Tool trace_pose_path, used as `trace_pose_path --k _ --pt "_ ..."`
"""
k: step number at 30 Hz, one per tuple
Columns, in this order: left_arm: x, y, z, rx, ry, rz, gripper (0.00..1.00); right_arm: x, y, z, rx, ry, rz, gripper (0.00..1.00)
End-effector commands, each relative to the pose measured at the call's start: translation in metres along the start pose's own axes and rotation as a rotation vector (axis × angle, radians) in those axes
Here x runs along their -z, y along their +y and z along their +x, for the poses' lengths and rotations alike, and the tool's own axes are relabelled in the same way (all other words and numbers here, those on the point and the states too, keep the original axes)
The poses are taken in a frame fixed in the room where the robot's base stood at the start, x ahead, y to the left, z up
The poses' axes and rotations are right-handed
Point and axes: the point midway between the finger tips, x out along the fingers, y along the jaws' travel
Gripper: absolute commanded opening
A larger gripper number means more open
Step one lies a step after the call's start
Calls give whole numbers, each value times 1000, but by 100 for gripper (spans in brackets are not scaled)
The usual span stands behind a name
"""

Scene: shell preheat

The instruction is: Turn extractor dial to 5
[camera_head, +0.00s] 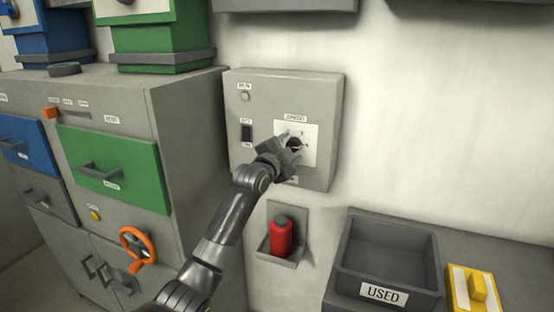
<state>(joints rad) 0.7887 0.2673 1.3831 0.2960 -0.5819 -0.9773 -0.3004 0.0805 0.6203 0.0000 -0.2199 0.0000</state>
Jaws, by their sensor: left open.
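The extractor dial (295,143) is a small dark knob on a white label plate, on a grey control box (322,100) fixed to the wall. My left gripper (289,142) is at the dial, its open fingers around or just in front of it. I cannot tell whether they touch it. The gripper hides part of the dial and of its scale, and the numbers are too small to read. My right gripper is not in view.
A black switch (246,132) and a small round button (244,96) sit left of the dial. A red bottle (281,236) stands in a wall holder below. A grey USED bin (390,235) and a yellow block (470,290) are at lower right. A cabinet with a green drawer (140,180) stands left.

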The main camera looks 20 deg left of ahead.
Motion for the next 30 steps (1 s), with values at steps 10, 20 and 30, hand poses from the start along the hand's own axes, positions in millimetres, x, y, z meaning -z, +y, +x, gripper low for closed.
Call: trace_pose_path --k 10,20,30 --pt "-2 1 -41 1 0 1 58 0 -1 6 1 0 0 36" --pt "-2 1 -93 1 -1 2 58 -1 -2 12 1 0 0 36" --pt "-1 1 -148 0 -1 4 58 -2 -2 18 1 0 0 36"
